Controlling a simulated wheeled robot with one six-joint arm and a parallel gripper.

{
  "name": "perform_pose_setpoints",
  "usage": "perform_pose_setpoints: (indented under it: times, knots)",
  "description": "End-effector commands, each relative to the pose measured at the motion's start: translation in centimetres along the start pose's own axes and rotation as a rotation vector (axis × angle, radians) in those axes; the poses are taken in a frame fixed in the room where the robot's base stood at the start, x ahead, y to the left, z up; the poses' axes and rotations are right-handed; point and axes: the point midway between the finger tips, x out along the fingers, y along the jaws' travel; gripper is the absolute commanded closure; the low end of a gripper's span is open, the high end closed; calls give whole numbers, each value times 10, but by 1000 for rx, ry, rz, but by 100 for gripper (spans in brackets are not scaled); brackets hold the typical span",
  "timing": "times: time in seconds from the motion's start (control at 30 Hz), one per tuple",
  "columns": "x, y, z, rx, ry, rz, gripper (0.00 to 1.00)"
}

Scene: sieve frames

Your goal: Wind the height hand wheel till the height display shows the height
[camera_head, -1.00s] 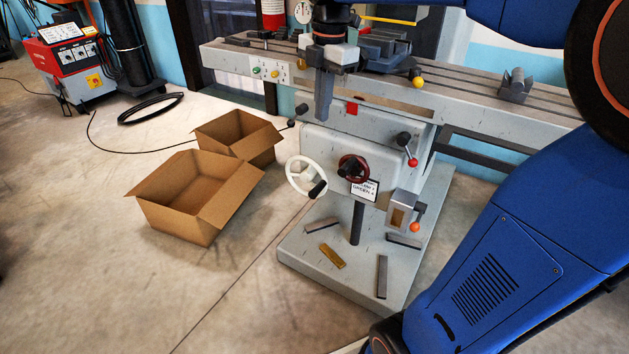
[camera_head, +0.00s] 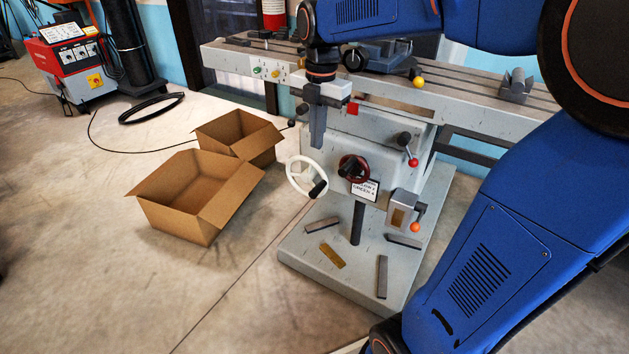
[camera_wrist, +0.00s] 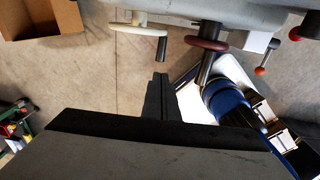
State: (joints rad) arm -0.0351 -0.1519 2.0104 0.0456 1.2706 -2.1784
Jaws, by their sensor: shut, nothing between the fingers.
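A white hand wheel (camera_head: 291,178) with a black handle (camera_head: 317,189) is on the front of the grey machine. A dark red hand wheel (camera_head: 343,162) sits to its right. I cannot tell which one is the height wheel. A small white plate with text (camera_head: 365,190) hangs below the red wheel; no height reading is legible. My gripper (camera_head: 317,146) is shut and empty, pointing down above the white wheel and apart from it. In the wrist view the fingers (camera_wrist: 161,77) point towards the white wheel (camera_wrist: 137,28) and its handle (camera_wrist: 162,49); the red wheel (camera_wrist: 208,44) is to the right.
A red-knobbed lever (camera_head: 412,160) and an orange-knobbed lever (camera_head: 415,226) are to the wheels' right. Several bars lie on the machine base (camera_head: 305,263). Two open cardboard boxes (camera_head: 172,212) (camera_head: 222,130) stand on the floor at left. The machine table (camera_head: 460,97) spans above.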

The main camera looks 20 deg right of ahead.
Motion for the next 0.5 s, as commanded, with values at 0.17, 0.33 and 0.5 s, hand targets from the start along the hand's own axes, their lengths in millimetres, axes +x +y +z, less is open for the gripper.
perform_pose_setpoints:
  times: [0.17, 0.33, 0.5]
  knots:
    - [33, -1, 0, 0, 2, -3, 100]
    - [63, 0, 0, 0, 2, -3, 100]
    - [93, -1, 0, 0, 2, -3, 100]
